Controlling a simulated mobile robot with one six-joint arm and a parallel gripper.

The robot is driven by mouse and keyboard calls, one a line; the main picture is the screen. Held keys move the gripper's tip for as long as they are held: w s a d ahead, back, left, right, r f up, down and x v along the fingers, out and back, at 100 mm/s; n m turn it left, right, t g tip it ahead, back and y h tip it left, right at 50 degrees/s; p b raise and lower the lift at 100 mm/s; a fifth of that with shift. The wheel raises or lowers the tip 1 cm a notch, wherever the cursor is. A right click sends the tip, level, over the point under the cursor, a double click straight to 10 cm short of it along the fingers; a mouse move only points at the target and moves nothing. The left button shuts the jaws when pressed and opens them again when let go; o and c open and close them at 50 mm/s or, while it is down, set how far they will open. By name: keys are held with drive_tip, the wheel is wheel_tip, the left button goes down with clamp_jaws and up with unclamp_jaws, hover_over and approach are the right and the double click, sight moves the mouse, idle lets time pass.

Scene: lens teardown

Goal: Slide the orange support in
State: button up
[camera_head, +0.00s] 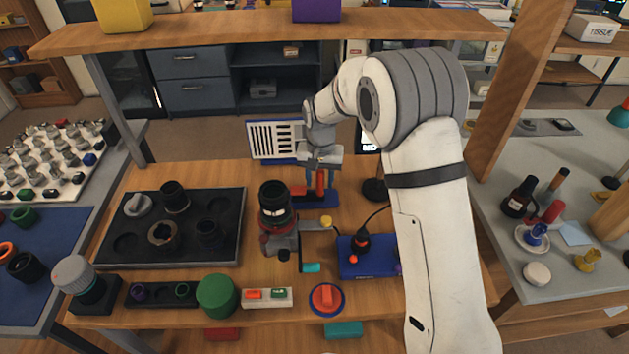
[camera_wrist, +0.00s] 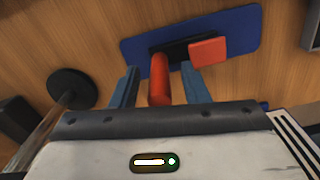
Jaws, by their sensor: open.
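The orange support shows in the wrist view as an upright orange-red post (camera_wrist: 159,80) and a flat orange block (camera_wrist: 208,51). Both are at a dark rail (camera_wrist: 175,52) on a blue base plate (camera_wrist: 240,30). In the head view the post (camera_head: 320,182) and block (camera_head: 298,190) show behind the black lens (camera_head: 275,203). My gripper (camera_head: 322,190) points down over the plate. Its two blue-grey fingers are open, one on each side of the post (camera_wrist: 161,88); whether they touch it I cannot tell. The lens and its grey stand (camera_head: 283,238) partly hide the block's left side.
A black tray (camera_head: 228,252) with lens parts lies left. A blue box (camera_head: 360,262) with a black and red knob stands in front, near my arm. A round black base (camera_wrist: 72,88) with a post is left of my fingers. A wooden shelf (camera_head: 270,32) crosses behind.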

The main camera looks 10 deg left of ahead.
drive_tip(key=shift+f, duration=0.9)
drive_tip(key=shift+c, duration=0.4)
clamp_jaws()
